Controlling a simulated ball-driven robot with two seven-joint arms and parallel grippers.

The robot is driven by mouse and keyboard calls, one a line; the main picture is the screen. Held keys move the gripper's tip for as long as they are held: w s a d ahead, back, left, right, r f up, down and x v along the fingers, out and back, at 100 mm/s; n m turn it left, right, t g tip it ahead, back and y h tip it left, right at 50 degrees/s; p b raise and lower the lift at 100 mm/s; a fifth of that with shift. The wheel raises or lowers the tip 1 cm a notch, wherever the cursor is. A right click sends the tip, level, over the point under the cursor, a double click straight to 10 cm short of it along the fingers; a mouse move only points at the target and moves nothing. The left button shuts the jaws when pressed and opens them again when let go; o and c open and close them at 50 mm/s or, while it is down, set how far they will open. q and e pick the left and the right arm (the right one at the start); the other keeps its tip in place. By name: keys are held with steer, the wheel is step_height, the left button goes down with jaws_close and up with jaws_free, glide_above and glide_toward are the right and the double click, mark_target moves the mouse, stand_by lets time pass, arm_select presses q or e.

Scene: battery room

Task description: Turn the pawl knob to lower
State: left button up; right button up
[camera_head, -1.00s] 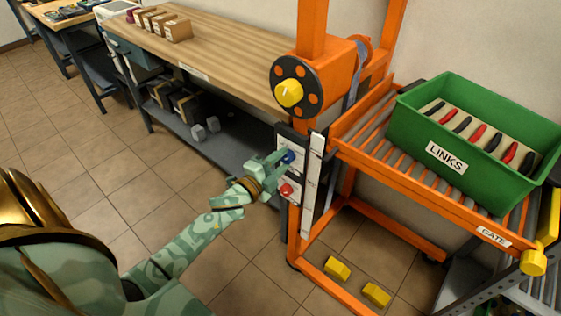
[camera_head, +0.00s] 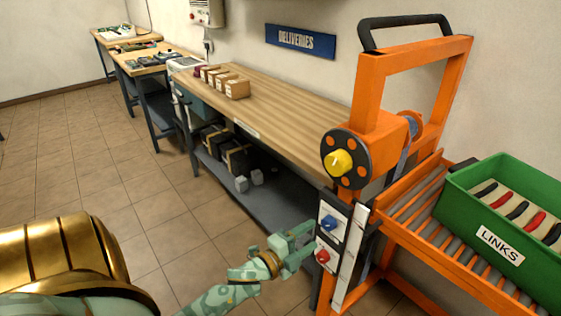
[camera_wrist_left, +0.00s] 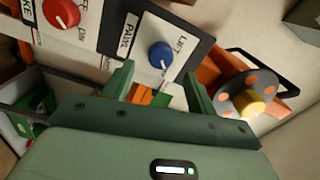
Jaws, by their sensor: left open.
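The blue pawl knob (camera_head: 328,222) is on the white control panel of the orange stand. In the left wrist view the blue knob (camera_wrist_left: 161,55) sits beside a PAWL label, with a LIFT label near it. Its exact pointer direction is too small to tell. My left gripper (camera_head: 306,246) is open and empty, just left of and below the blue knob. In the left wrist view its fingers (camera_wrist_left: 158,85) point toward the panel, spread below the knob and apart from it. My right gripper is not in view.
A red knob (camera_head: 322,256) sits below the blue one, close to my left fingers. A yellow knob (camera_head: 339,162) on a black disc is above. A green LINKS crate (camera_head: 462,208) stands on the rollers at right. A wooden bench (camera_head: 290,110) runs behind. Open floor lies left.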

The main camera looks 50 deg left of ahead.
arm_select(q)
steer(key=s+p, duration=0.1)
steer(key=s, duration=1)
steer(key=shift+a, duration=0.45)
steer(key=s+f+n+g+y, duration=0.1)
steer(key=s+f+n+g, duration=0.55)
steer(key=f, duration=0.75)
steer(key=s+f+n+g+y, duration=0.2)
steer(key=s+f+n+g, duration=0.15)
steer(key=s+f, duration=0.75)
steer(key=s+d+f+n+g, duration=0.1)
steer(key=s+d+f+g, duration=0.1)
steer(key=s, duration=0.5)
steer(key=s+d+f+n+g+h, duration=0.1)
steer(key=s+d+f+g, duration=0.2)
steer(key=s+f, duration=0.3)
steer(key=s+d+f+g, duration=0.3)
steer(key=s+d+f, duration=0.1)
steer(key=s, duration=0.4)
steer(key=shift+s+d+f+n+h+p, duration=0.15)
steer(key=shift+d+f+n+h+p, duration=0.2)
steer(key=shift+f, duration=0.25)
